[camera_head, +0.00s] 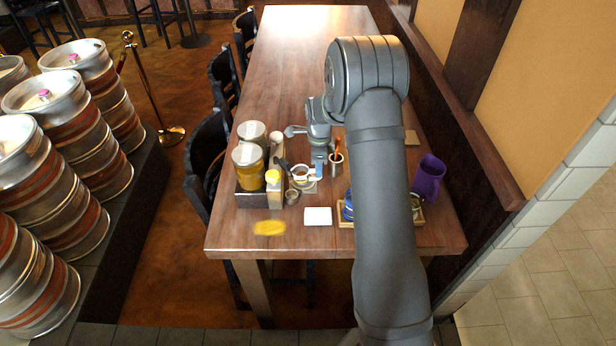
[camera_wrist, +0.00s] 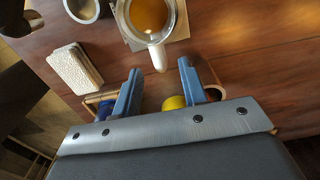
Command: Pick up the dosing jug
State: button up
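A pale round vessel with amber liquid and a white handle, which looks like the dosing jug (camera_wrist: 125,22), stands on a square mat (camera_wrist: 180,32) at the top of the wrist view. In the head view the jug (camera_head: 301,173) is among the items on the table's left side. My gripper (camera_wrist: 160,80) is open and empty, with its blue fingers on either side of a gap. The jug's handle points toward that gap and lies just beyond the fingertips. In the head view my gripper (camera_head: 318,172) is right of the jug.
A small grey cup (camera_head: 292,197) is close by the jug. A crate (camera_head: 252,200) of jars stands left. The table's far half (camera_head: 310,60) is clear.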

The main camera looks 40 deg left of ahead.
notch_tip(320, 180, down, 3)
jog(key=shift+w+f, duration=0.1)
jog(key=shift+f, duration=0.1)
grip_shut()
notch_tip(320, 180, up, 10)
jog(key=shift+r, duration=0.1)
dwell(0.5)
